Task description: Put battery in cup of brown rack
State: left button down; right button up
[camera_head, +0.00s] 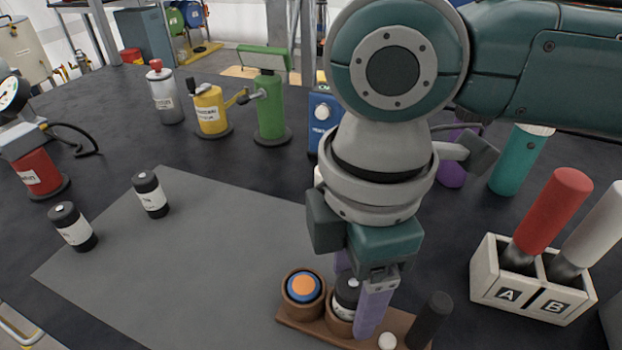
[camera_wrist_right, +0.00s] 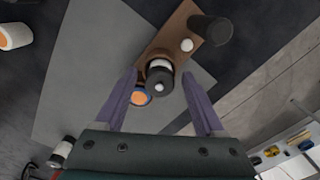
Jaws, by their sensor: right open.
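The brown rack (camera_head: 295,322) stands at the front of the grey mat and also shows in the right wrist view (camera_wrist_right: 172,35). A black-and-white battery (camera_head: 347,291) stands upright in its middle cup (camera_head: 338,327); its dark top shows in the right wrist view (camera_wrist_right: 159,80). My right gripper (camera_head: 357,305) points down over this cup, open, with its purple fingers on either side of the battery. A finger hides part of the battery and cup. Two more batteries, (camera_head: 150,194) and (camera_head: 73,227), stand on the left. My left gripper is out of view.
The rack's left cup holds a blue-and-orange round piece (camera_head: 303,287). A white knob (camera_head: 387,341) and a black cylinder (camera_head: 430,319) are at its right. A white A/B holder (camera_head: 528,301) with red and white handles stands right. The mat's middle is clear.

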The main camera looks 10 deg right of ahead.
aim_at(353, 284)
notch_tip(353, 284, up, 12)
jog(key=p, duration=0.1)
dwell(0.4)
jog(key=s+a+f+m+t+y+p, duration=0.1)
jog(key=s+a+m+y+p, duration=0.25)
jog(key=a, duration=0.25)
jog(key=s+d+f+m+t+h+p, duration=0.1)
jog(key=s+d+m+h+p, duration=0.1)
jog(key=s+d+m, duration=0.35)
jog(key=s+d+f+m+t+h+p, duration=0.1)
jog(key=s+d+f+m+t, duration=0.15)
jog(key=d+m, duration=0.6)
notch_tip(353, 284, up, 39)
jog(key=d+n+p, duration=0.1)
jog(key=p, duration=3.7)
jog(key=shift+s+d+f+n+g, duration=0.15)
jog(key=shift+s+f+n+g, duration=0.05)
jog(key=shift+s+n+g, duration=0.2)
